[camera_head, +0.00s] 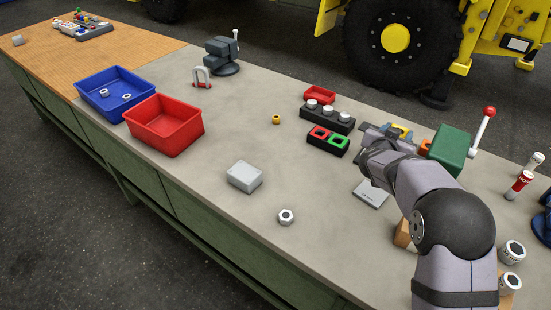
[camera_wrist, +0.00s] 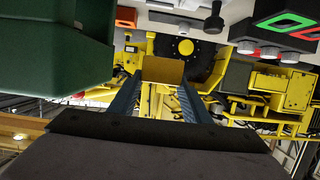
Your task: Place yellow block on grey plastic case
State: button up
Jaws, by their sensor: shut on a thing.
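My gripper (camera_head: 399,134) is at the right of the bench, near the green lever box. In the wrist view its two blue fingers (camera_wrist: 160,100) are shut on a yellow block (camera_wrist: 163,70), which shows as a flat ochre face between the tips. In the head view the yellow block (camera_head: 404,130) is mostly hidden by my wrist. The grey plastic case (camera_head: 244,176) is a light grey box lying on the bench at centre, well to the left of my gripper and apart from it. Its top is clear.
The green lever box (camera_head: 450,148) is close beside my gripper and fills the left of the wrist view. A red and green button box (camera_head: 328,140) and a black block with several knobs (camera_head: 327,118) stand left of it. A nut (camera_head: 286,216) lies near the case.

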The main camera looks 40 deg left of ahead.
jog(key=s+a+r+n+y, duration=0.25)
jog(key=s+a, duration=0.35)
jog(key=a, duration=0.5)
jog(key=n+g+y+b, duration=0.2)
jog(key=n+g+y, duration=0.2)
jog(key=n+y, duration=0.3)
send_over(245, 176)
jog(key=shift+m+y, duration=0.35)
jog(key=shift+a+f, duration=0.1)
jog(key=shift+f, duration=4.55)
jog(key=shift+f+b, duration=0.2)
jog(key=shift+b, duration=0.1)
jog(key=o, duration=1.2)
